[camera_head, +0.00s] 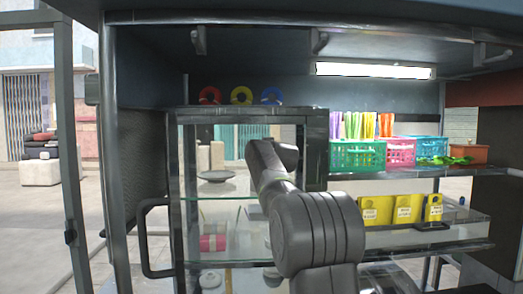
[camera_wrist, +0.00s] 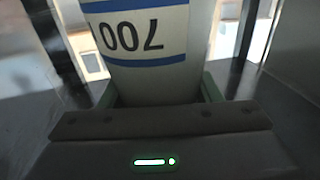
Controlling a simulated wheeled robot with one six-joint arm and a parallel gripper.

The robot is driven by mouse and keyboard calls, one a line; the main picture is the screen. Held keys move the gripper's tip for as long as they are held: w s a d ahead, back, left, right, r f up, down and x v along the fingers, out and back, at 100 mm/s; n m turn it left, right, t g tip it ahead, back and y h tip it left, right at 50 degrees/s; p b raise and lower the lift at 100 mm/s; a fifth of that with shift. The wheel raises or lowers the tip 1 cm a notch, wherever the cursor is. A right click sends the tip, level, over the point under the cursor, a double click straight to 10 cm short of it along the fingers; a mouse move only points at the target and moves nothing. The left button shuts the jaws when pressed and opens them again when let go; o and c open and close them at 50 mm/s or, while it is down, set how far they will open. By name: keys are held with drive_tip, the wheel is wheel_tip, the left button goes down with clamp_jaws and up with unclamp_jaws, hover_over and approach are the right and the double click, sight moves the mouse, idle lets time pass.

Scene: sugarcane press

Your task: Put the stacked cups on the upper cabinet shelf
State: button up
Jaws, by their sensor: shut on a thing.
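In the wrist view my gripper (camera_wrist: 158,92) is shut on the stacked cups (camera_wrist: 140,75), a white body with blue bands and dark printing that appears upside down. The far end of the stack is cut off by the picture's top edge. The glass cabinet (camera_head: 178,215) stands in the middle of the head view, with its upper shelf (camera_head: 222,197) showing left of my arm. A dark shallow dish sits at that shelf level. My arm reaches up in front of the cabinet's right part. It hides the gripper and cups in the head view.
A red canister (camera_head: 212,243) stands on the lower level. Red, yellow and blue round items (camera_head: 241,96) are on the cabinet top. At right are a teal basket (camera_head: 357,157), a pink basket (camera_head: 400,152) and yellow boxes (camera_head: 378,209). A dark handle (camera_head: 143,240) projects at left.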

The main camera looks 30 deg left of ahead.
drive_tip(key=shift+f, duration=0.2)
drive_tip(key=o, duration=1.4)
drive_tip(key=shift+r, duration=0.1)
drive_tip(key=shift+r, duration=0.2)
drive_tip(key=shift+s+d+f, duration=0.15)
drive_tip(key=shift+s+d, duration=0.1)
drive_tip(key=shift+s, duration=0.05)
drive_tip(key=b+v, duration=0.4)
drive_tip(key=v, duration=0.7)
drive_tip(key=shift+s+d+b, duration=0.1)
drive_tip(key=shift+b, duration=0.2)
